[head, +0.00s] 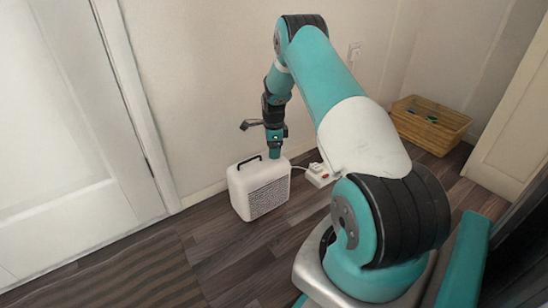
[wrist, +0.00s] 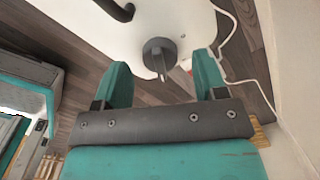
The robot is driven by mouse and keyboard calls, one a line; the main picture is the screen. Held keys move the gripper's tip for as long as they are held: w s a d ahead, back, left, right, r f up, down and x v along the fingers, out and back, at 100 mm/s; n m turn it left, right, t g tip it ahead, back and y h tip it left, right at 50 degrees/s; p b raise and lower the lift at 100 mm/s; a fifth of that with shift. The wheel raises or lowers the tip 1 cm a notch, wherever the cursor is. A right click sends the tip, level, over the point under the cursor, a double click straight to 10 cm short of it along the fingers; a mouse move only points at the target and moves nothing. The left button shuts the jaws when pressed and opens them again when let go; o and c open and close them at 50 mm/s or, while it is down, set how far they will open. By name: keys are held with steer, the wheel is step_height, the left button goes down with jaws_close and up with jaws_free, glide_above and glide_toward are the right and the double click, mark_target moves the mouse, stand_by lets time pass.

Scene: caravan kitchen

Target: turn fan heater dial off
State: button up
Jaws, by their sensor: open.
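The white fan heater (head: 238,193) stands on the wooden floor near the wall in the head view, with a dark grille on its front and a black handle (head: 249,161) on top. In the wrist view its white top (wrist: 185,18) fills the upper middle, with part of the handle (wrist: 118,10) at the top. The dark grey dial (wrist: 160,55) has a raised bar across it and a small light mark beside it. My gripper (wrist: 162,75) is open, its teal fingers on either side of the dial's near edge. I cannot tell whether they touch it. My gripper is above the heater in the head view (head: 275,153).
A white cord runs from the heater to a power strip (head: 320,175) with a red switch on the floor. A white door (head: 70,130) is at left, with a striped mat (head: 130,272) below.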

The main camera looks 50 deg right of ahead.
steer(key=shift+f, duration=0.75)
steer(key=c, duration=0.9)
steer(key=shift+c, duration=0.2)
